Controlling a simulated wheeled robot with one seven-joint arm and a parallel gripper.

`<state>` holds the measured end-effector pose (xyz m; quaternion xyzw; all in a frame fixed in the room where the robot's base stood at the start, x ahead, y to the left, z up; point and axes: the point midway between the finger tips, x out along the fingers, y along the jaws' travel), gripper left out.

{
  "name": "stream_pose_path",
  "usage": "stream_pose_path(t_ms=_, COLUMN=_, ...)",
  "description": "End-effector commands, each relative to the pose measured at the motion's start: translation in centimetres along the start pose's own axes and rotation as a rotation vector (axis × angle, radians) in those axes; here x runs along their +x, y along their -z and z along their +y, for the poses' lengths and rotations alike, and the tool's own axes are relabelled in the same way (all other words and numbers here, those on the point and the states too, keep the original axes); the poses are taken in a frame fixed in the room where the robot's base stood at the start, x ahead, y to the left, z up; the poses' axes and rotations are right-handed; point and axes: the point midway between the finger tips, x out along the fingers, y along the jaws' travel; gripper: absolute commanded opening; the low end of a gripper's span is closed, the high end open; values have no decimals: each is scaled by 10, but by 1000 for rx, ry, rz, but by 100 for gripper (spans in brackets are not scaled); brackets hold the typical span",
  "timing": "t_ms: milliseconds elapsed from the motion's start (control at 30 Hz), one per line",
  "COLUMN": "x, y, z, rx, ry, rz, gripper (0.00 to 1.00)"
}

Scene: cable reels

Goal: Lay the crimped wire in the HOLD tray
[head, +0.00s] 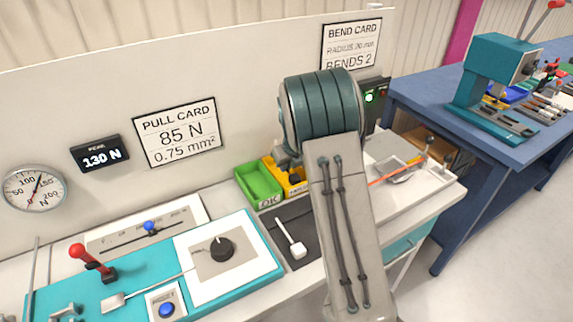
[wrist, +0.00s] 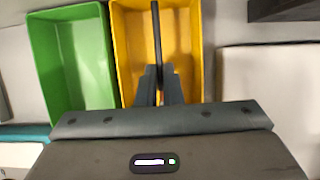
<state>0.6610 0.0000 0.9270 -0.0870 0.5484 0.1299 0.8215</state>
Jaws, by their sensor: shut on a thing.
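The HOLD tray is the yellow bin (head: 293,178), beside the green OK bin (head: 258,186) against the back panel. My arm partly covers it in the head view, and the gripper is hidden there. In the wrist view my gripper (wrist: 159,76) is shut on a thin dark strand, the crimped wire (wrist: 156,30). The wire runs straight away from the fingertips, over the yellow tray (wrist: 192,50). The tray looks empty apart from the wire crossing it. I cannot tell how high the wire is, or see its crimped end clearly.
The green bin (wrist: 70,60) is close at the left in the wrist view. A dark mat with a white-headed piece (head: 292,240) lies in front of the bins. The teal pull tester (head: 150,270) is at left.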

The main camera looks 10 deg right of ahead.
Motion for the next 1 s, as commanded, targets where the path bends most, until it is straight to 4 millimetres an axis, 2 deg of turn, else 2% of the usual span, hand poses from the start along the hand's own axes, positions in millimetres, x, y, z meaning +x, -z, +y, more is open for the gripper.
stream_pose_path(t_ms=900, x=27, y=11, z=0, rx=0, ry=0, rz=1, gripper=0)
stream_pose_path(t_ms=1000, x=26, y=11, z=0, rx=0, ry=0, rz=0, gripper=31)
